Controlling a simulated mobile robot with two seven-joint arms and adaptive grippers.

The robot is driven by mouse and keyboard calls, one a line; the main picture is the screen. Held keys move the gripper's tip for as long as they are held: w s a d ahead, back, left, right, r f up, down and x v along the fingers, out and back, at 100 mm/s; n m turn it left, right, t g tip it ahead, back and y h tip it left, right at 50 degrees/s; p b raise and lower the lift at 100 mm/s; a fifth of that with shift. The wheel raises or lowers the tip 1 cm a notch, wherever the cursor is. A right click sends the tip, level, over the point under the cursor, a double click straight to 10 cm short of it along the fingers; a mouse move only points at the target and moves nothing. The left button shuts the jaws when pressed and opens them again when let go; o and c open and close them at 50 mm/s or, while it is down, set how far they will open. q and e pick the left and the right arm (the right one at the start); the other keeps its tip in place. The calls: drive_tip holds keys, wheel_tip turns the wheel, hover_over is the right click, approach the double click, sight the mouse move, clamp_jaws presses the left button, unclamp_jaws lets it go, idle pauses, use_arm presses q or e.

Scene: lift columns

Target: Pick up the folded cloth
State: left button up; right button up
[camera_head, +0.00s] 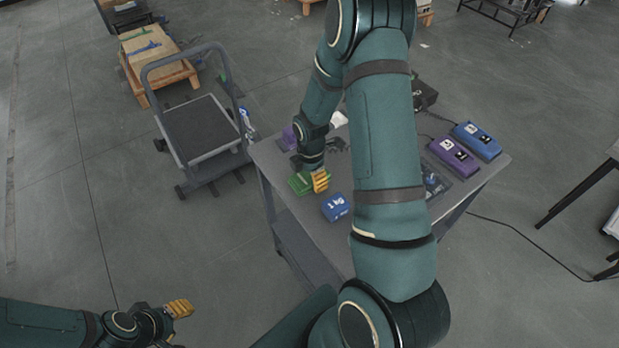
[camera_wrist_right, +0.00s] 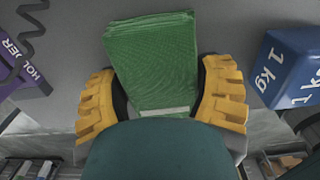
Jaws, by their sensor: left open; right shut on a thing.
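The folded green cloth (camera_head: 299,185) shows at the left edge of the grey table, partly hidden by my right gripper. In the right wrist view the cloth (camera_wrist_right: 152,55) is a neat stack of layers with a pale strip near its close end. My right gripper (camera_head: 319,180) has yellow ribbed fingers; in the wrist view the fingers (camera_wrist_right: 160,92) stand on both sides of the cloth, shut on it. I cannot tell whether the cloth is clear of the tabletop. My left gripper (camera_head: 180,308) is open and empty at the lower left, over the floor, away from the table.
A blue 1 kg block (camera_head: 336,207) sits close to the cloth; a purple holder (camera_head: 287,138) stands behind it. Purple (camera_head: 453,157) and blue (camera_head: 477,141) devices lie on the table's right side. A cart (camera_head: 198,128) stands left of the table (camera_head: 285,212). My right arm hides the table's middle.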

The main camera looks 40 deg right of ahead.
wheel_tip(320, 180, up, 10)
drive_tip(key=shift+r+p, duration=0.1)
drive_tip(key=shift+p, duration=0.6)
drive_tip(key=shift+o, duration=0.5)
drive_tip(key=shift+a, duration=0.1)
